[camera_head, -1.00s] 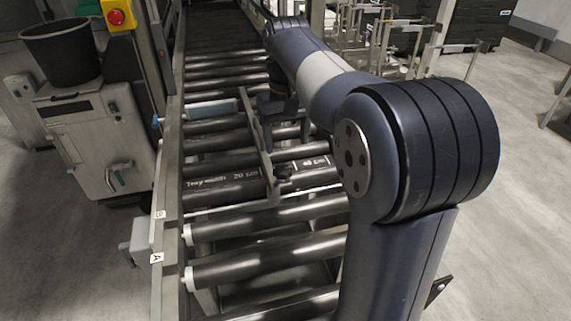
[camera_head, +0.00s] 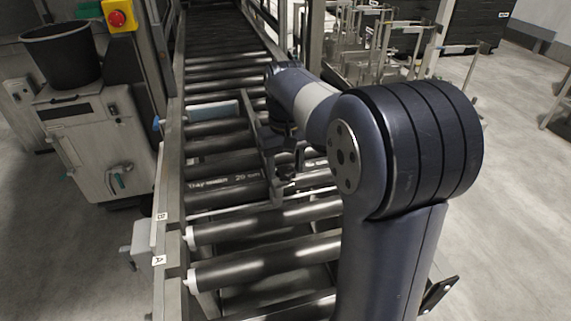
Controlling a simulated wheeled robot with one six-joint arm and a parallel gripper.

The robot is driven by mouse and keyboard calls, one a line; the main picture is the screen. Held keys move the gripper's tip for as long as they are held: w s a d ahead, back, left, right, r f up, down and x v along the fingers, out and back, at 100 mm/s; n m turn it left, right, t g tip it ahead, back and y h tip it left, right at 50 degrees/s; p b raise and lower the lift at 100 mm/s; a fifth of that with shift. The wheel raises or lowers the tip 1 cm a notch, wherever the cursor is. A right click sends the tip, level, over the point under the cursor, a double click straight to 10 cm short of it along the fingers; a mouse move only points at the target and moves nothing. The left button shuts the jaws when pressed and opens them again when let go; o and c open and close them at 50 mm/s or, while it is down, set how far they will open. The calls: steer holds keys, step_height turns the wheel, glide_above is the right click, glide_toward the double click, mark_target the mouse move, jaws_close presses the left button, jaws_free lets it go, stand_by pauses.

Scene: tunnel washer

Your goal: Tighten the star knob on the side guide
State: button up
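The side guide (camera_head: 255,142) is a thin grey metal rail standing lengthwise over the rollers. My gripper (camera_head: 287,165) is a small dark shape at the end of my arm, close to the near end of the guide, on its right side. The small dark star knob at that near end cannot be made out apart from the gripper, which overlaps it. I cannot tell whether the gripper touches the knob or whether its fingers are open.
Dark rollers (camera_head: 262,242) run between metal frame rails, with labels A and B on the left rail (camera_head: 168,230). A grey cabinet (camera_head: 88,145) with a black bin (camera_head: 62,52) stands left. Metal racks (camera_head: 385,50) stand back right.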

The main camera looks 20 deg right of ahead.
steer(key=c, duration=0.6)
steer(key=shift+c, duration=0.2)
steer(key=shift+r, duration=0.1)
steer(key=m+p, duration=0.3)
steer(key=shift+r+m, duration=0.1)
steer(key=shift+m, duration=0.3)
steer(key=m+p, duration=0.2)
steer(key=m, duration=0.2)
steer(key=shift+m, duration=0.3)
steer(key=m+p, duration=0.2)
steer(key=m, duration=0.3)
steer(key=m+p, duration=0.1)
steer(key=m, duration=0.4)
steer(key=shift+m, duration=0.3)
